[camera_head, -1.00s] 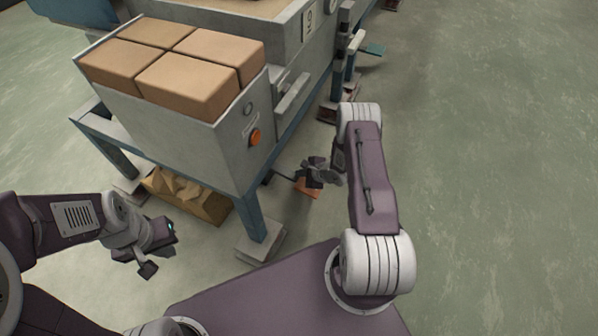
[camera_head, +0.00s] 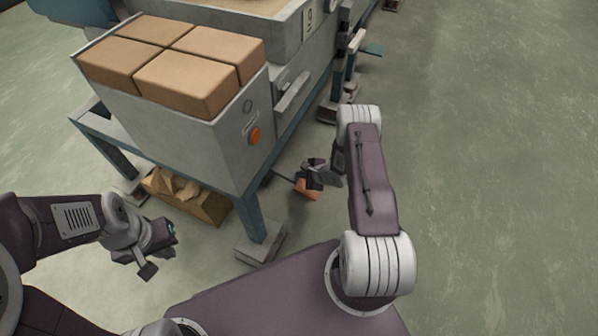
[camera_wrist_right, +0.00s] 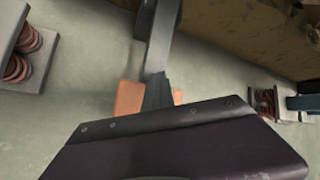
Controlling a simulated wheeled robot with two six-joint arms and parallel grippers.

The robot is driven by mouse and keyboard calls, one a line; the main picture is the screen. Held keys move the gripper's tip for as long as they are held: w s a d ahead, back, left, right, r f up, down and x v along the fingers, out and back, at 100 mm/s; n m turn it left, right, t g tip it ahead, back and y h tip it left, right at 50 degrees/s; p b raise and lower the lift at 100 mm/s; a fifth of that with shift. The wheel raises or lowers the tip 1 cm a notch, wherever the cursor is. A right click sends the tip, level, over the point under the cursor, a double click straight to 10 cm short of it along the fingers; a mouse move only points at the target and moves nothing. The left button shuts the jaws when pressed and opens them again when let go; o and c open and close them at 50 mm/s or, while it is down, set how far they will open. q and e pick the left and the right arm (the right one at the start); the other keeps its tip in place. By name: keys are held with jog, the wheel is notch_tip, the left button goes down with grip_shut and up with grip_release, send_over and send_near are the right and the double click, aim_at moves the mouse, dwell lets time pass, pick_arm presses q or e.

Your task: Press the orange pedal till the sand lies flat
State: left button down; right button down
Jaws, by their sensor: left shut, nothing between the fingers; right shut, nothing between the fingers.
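The orange pedal (camera_head: 306,191) sits low beside the machine's legs, at the end of a dark bar. It also shows in the right wrist view (camera_wrist_right: 129,98), partly covered by dark gripper parts. My right gripper (camera_head: 308,179) is shut and empty, pointing down at the pedal; its fingertips overlap the pedal in the right wrist view (camera_wrist_right: 158,93), and I cannot tell whether they touch it. My left gripper (camera_head: 147,258) is shut and empty, low at the left, away from the pedal. Tan material, possibly the sand (camera_head: 245,6), shows at the top edge; its surface is mostly cut off.
A grey box (camera_head: 175,135) with several brown blocks and an orange button (camera_head: 254,135) stands on a blue frame (camera_head: 255,217). An open cardboard carton (camera_head: 207,208) lies under it. The floor (camera_head: 490,180) at the right is clear.

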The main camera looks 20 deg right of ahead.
jog(key=shift+s+d+f, duration=0.1)
jog(key=shift+s+d, duration=0.05)
jog(key=shift+s, duration=0.05)
notch_tip(320, 180, up, 6)
jog(key=p, duration=0.5)
jog(key=shift+f, duration=0.25)
jog(key=shift+w+r, duration=0.1)
jog(key=shift+r+p, duration=0.15)
jog(key=shift+p, duration=0.25)
jog(key=r+p, duration=0.4)
jog(key=shift+w+a+r, duration=0.2)
jog(key=shift+a+r, duration=0.05)
jog(key=shift+r, duration=0.1)
jog(key=shift+s, duration=0.1)
dwell(0.4)
